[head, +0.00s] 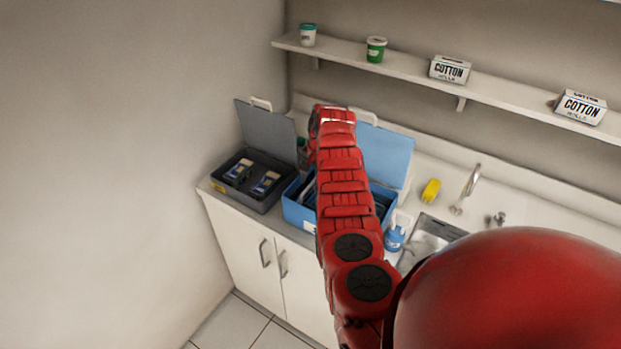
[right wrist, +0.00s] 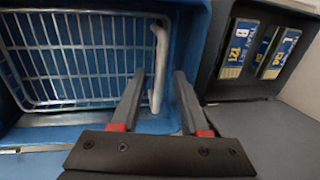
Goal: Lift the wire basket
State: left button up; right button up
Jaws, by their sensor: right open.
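The white wire basket (right wrist: 75,60) sits inside the blue box (head: 298,212), which also shows in the right wrist view (right wrist: 190,40). A pale bar or handle (right wrist: 158,62) runs along the basket's right side in that view. My right gripper (right wrist: 160,73) is open, with one finger on each side of this bar; I cannot tell whether either finger touches it. In the head view my red right arm crosses in front of the blue box and hides most of its inside, the basket and the gripper. My left gripper is not in view.
A dark grey box (head: 262,201) with blue-and-yellow packs (right wrist: 247,47) stands left of the blue box, lid open. The blue lid (head: 388,155) stands open behind. A blue bottle (head: 394,238), a yellow item (head: 430,190) and a sink (head: 432,236) are on the right. A shelf (head: 410,75) runs above.

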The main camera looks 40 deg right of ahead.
jog(key=shift+f, duration=0.2)
grip_shut()
dwell(1.4)
